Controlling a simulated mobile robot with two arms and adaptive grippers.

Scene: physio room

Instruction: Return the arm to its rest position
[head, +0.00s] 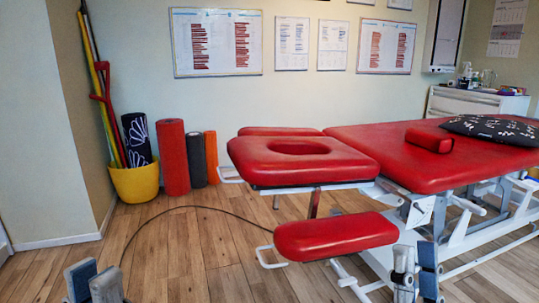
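My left gripper (94,277) is at the bottom left edge of the head view, low over the wooden floor. Its two fingers stand apart with nothing between them. My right gripper (416,268) is at the bottom right of the middle, in front of the treatment table's white frame. Its fingers also show a gap and hold nothing. Both grippers point upward in the picture, and most of both arms is out of view.
A red treatment table (375,150) fills the right side, its lower red pad (335,236) left of my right gripper. A yellow bucket (136,183) and rolled mats (173,157) stand by the wall. A cable (200,207) crosses the floor. Floor between grippers is mostly clear.

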